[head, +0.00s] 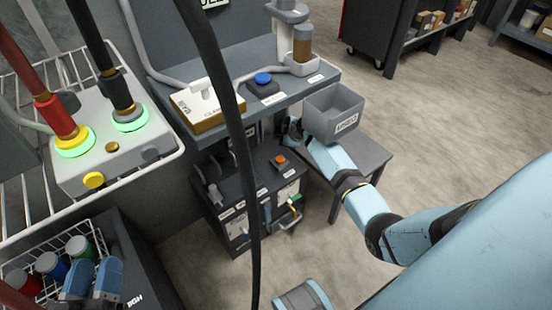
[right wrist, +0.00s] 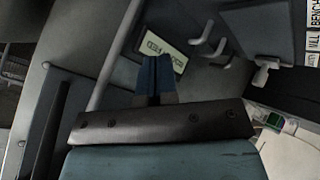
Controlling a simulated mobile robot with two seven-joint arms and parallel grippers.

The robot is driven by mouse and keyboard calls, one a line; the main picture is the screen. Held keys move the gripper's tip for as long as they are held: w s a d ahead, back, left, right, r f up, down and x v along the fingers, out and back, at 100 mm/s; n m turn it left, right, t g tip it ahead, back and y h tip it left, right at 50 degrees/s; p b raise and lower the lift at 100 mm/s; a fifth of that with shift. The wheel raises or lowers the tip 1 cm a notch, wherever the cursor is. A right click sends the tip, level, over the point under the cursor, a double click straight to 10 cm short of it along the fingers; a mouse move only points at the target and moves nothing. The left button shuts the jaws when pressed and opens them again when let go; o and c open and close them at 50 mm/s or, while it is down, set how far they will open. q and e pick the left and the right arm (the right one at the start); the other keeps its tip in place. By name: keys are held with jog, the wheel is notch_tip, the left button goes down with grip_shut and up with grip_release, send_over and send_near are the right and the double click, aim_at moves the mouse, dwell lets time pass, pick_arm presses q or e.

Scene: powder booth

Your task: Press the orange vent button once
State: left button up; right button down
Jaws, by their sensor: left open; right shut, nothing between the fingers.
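The orange vent button (head: 281,160) sits on a dark square base on top of a low dark cabinet (head: 235,193), in the middle of the head view. My right gripper (head: 291,130) is just beyond the button in the picture, partly hidden under the upper shelf's edge. There is a visible gap between them in the picture. In the right wrist view its blue fingers (right wrist: 153,78) are together and empty. The button does not show there. My left gripper (head: 92,270) is at the lower left, its two blue fingers apart, over a wire basket.
The shelf above holds a blue button (head: 263,79) and a white-topped box (head: 208,103). A grey bin (head: 334,112) stands on a small table (head: 370,155) beside my right arm. A black hose (head: 236,130) hangs across the view. A labelled plate (right wrist: 165,46) shows beyond the fingers.

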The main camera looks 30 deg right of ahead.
jog(key=b, duration=0.6)
send_over(280, 160)
notch_tip(280, 160, down, 7)
jog(key=shift+f, duration=0.1)
jog(key=shift+f+b, duration=0.5)
jog(key=shift+f, duration=0.1)
pick_arm(q)
notch_tip(280, 160, down, 6)
jog(key=w+m+g, duration=0.1)
jog(key=m, duration=0.1)
jog(key=shift+w+a+f+m+g, duration=0.15)
jog(key=shift+w+a+m+g, duration=0.1)
jog(key=shift+m+g, duration=0.05)
pick_arm(e)
jog(key=shift+f, duration=0.2)
dwell(0.5)
pick_arm(q)
jog(key=shift+f+b, duration=0.35)
jog(key=shift+b, duration=0.1)
pick_arm(e)
jog(key=shift+f, duration=0.45)
